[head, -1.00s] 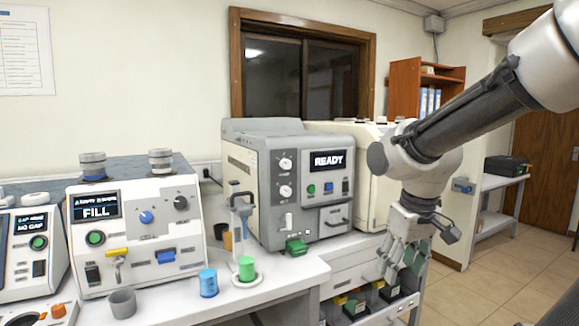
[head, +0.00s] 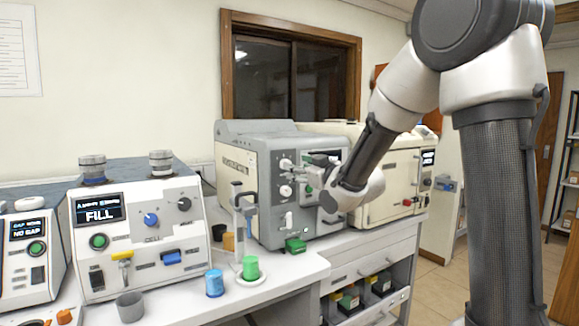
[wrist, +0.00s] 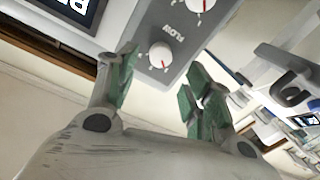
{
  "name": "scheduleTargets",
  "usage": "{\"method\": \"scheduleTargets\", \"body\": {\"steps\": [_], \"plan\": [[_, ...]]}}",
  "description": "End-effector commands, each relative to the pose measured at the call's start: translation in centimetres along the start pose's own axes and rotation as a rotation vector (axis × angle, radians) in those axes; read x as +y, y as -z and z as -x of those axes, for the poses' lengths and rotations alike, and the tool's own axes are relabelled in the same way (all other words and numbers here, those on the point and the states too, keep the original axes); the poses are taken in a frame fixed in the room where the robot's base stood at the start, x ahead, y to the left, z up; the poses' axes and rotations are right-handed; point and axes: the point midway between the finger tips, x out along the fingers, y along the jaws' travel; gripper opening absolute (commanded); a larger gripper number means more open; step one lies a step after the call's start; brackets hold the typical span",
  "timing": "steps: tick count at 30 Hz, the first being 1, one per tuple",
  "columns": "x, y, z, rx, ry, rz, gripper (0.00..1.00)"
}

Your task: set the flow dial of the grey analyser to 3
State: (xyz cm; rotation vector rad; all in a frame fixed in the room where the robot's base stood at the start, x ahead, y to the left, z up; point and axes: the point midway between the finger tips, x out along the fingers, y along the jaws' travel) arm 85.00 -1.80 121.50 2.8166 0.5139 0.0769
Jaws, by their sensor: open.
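The grey analyser (head: 262,165) stands on the bench in the head view. Two white dials sit one above the other on its front. My gripper (head: 312,168) is in front of the analyser's panel, just right of the dials, covering most of the screen. In the wrist view my gripper (wrist: 160,70) is open, its green-padded fingers on either side of the flow dial, apparently not touching it.
The lower dial (head: 286,190) is close beneath the flow dial. A cream machine (head: 392,180) stands right of the analyser. A white FILL machine (head: 135,240), a blue cup (head: 214,283) and a green cup (head: 250,267) are to the left.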

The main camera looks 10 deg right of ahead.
Motion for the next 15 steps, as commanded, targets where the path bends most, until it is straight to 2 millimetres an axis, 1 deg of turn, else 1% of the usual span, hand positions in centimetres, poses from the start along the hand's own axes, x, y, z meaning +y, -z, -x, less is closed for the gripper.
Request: {"method": "scheduleTargets", "body": {"steps": [1,3,7,11,15], "plan": [[-0.1,-0.1,-1.0,-0.001,0.001,-0.001,0.51],[-0.1,-0.1,-2.2,-0.002,0.001,0.0,0.51],[-0.1,-0.1,-4.2,-0.002,0.001,0.0,0.51],[0.0,-0.1,-5.3,-0.003,0.0,0.0,0.51],[0.0,-0.1,-5.7,-0.004,0.0,-0.001,0.51]]}}
